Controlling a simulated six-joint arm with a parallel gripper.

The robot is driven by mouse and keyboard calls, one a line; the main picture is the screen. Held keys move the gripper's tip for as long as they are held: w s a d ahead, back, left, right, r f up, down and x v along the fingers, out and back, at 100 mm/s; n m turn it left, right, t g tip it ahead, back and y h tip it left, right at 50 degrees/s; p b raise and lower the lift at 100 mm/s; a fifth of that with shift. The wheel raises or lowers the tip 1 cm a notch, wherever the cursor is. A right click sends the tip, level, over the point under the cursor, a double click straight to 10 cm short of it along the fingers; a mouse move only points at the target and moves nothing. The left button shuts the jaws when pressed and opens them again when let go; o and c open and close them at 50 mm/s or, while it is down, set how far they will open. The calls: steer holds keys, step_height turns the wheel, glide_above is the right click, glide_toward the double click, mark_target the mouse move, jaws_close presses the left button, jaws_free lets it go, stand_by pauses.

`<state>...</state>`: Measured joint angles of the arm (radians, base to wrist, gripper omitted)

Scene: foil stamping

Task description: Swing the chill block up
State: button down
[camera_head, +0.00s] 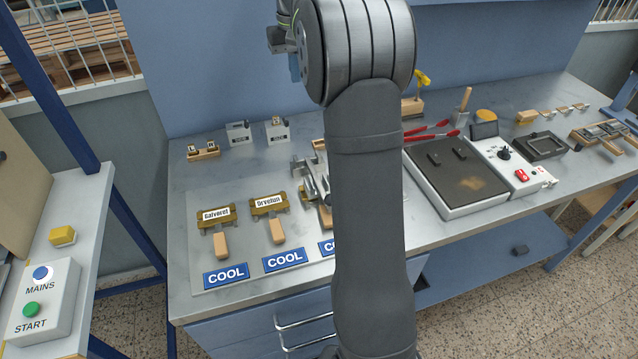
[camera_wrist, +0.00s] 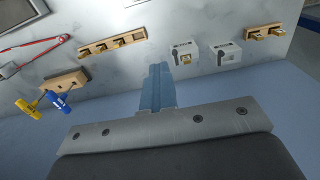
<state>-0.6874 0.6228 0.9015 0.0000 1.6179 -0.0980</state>
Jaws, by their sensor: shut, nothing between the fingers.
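I cannot pick out the chill block for certain. Some metal parts (camera_head: 308,180) stand on the bench, partly hidden behind my arm. Two tools with name plates, "Galveret" (camera_head: 215,214) and "Drydun" (camera_head: 268,204), lie on the bench plate above blue COOL labels (camera_head: 225,276). My gripper (camera_wrist: 157,70) shows in the wrist view with its blue fingers together and empty. In the head view part of my gripper (camera_head: 294,68) shows at the top, above the bench and apart from everything on it.
Two small grey boxes (camera_head: 238,132) stand at the back of the bench; they also show in the wrist view (camera_wrist: 184,57). Red tongs (camera_head: 432,133) and a dark hot plate (camera_head: 455,175) are right of my arm. A START box (camera_head: 44,300) stands at left.

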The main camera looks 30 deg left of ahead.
steer(key=shift+w+a+r, duration=0.2)
steer(key=shift+r, duration=0.65)
steer(key=shift+w+a+r, duration=0.15)
steer(key=shift+r, duration=0.7)
steer(key=shift+w+a+r, duration=0.2)
steer(key=shift+r, duration=0.65)
steer(key=shift+w+a+r, duration=0.15)
steer(key=shift+r, duration=0.7)
steer(key=c, duration=1)
jaws_free()
steer(key=shift+r, duration=2.5)
